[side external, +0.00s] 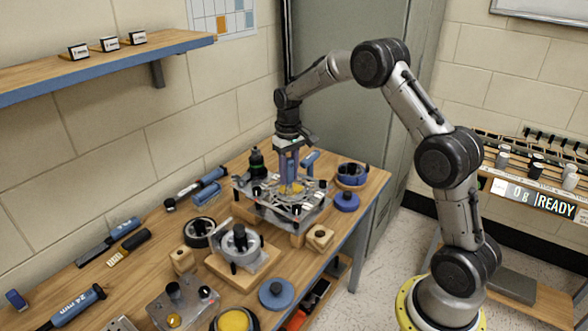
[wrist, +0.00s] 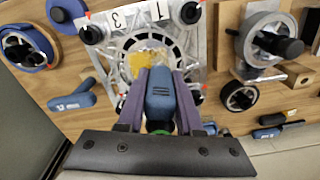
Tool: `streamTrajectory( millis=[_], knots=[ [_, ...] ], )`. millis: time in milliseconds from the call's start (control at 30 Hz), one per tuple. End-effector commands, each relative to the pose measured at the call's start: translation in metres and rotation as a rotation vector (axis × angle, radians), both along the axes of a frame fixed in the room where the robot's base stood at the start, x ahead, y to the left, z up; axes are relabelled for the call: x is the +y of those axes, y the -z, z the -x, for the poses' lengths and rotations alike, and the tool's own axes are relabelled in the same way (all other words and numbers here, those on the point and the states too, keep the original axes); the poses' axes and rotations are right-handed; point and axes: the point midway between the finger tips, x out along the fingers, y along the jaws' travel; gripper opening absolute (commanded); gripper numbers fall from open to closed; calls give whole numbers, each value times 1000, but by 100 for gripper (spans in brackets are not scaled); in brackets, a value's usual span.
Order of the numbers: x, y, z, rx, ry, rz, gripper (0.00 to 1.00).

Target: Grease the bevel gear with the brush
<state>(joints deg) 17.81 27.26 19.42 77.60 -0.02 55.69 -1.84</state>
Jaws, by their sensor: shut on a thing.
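My gripper (side external: 289,178) points straight down over the metal fixture. In the wrist view its two purple fingers (wrist: 158,95) are shut on the blue handle of the brush (wrist: 160,100). I cannot tell whether bristles touch the gear.
The wooden bench (side external: 135,280) is crowded. A grey round housing (side external: 238,243) stands on a wooden block in front of the fixture. A dish of yellow stuff (side external: 233,320) sits at the near edge. Blue discs (side external: 276,294) and hand tools (side external: 108,243) lie around.

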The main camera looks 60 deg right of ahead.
Motion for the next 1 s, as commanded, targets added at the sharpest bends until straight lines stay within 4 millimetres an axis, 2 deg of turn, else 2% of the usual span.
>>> streamTrajectory(
  millis=[200,267,300,1000],
  knots=[
    [19,-2,0,0,-1,0,0],
    [18,-9,-1,-3,0,1,0],
    [17,-21,-1,-6,0,2,0],
    [17,-78,0,-1,0,0,0]
  ],
)
